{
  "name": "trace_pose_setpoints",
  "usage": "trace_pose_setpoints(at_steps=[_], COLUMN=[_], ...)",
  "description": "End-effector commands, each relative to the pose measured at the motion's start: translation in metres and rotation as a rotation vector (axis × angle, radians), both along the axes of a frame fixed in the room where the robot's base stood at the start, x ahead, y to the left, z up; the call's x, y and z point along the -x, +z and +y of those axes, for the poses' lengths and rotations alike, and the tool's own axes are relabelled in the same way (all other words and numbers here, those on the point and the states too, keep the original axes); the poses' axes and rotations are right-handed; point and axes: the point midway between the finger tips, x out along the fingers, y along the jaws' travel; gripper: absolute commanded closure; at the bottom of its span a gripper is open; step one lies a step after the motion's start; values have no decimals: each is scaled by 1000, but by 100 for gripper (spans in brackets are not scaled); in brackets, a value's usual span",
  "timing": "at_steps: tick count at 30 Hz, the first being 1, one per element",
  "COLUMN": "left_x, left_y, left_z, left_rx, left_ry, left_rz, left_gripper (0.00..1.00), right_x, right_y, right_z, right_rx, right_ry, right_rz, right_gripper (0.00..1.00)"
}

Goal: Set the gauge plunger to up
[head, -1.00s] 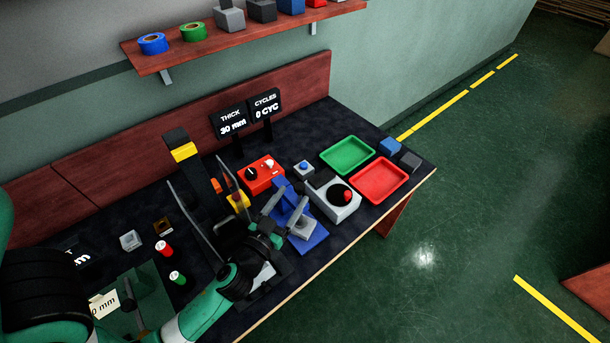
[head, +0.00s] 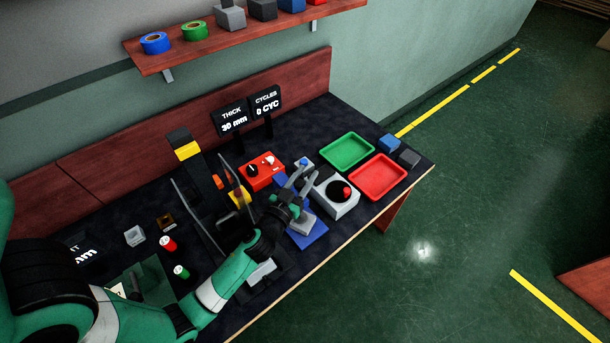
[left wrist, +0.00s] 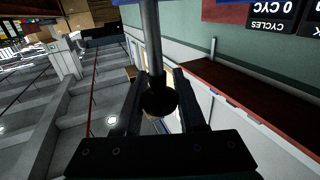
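The gauge appears to be the blue stand (head: 310,238) with a grey block on it, near the table's front edge. My left gripper (head: 304,179) is over its upper part and hides much of it. The fingers look apart. In the left wrist view a grey metal rod (left wrist: 152,40) with a dark round knob (left wrist: 158,100), likely the plunger, stands between the fingers of my left gripper (left wrist: 159,78). I cannot tell whether the fingers touch the knob. The plunger's height is not readable. My right gripper is not in view.
Green (head: 347,150) and red (head: 378,177) trays lie further right. A THICK display (head: 232,117) reads 30 mm. Dark upright plates (head: 195,215) stand left.

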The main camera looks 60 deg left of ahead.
Motion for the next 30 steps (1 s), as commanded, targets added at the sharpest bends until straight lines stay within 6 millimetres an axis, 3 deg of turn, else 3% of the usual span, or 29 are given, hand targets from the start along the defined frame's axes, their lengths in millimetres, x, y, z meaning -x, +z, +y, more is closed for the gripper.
trace_pose_setpoints(at_steps=[1,3,30], left_x=[0,0,0], left_y=[0,0,0], left_z=[0,0,0], left_rx=[0,0,0], left_ry=[0,0,0], left_rz=[0,0,0], left_gripper=[90,100,100], right_x=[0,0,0], right_y=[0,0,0], right_z=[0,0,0], right_rx=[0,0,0], right_ry=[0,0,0], right_rz=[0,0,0], right_gripper=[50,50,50])
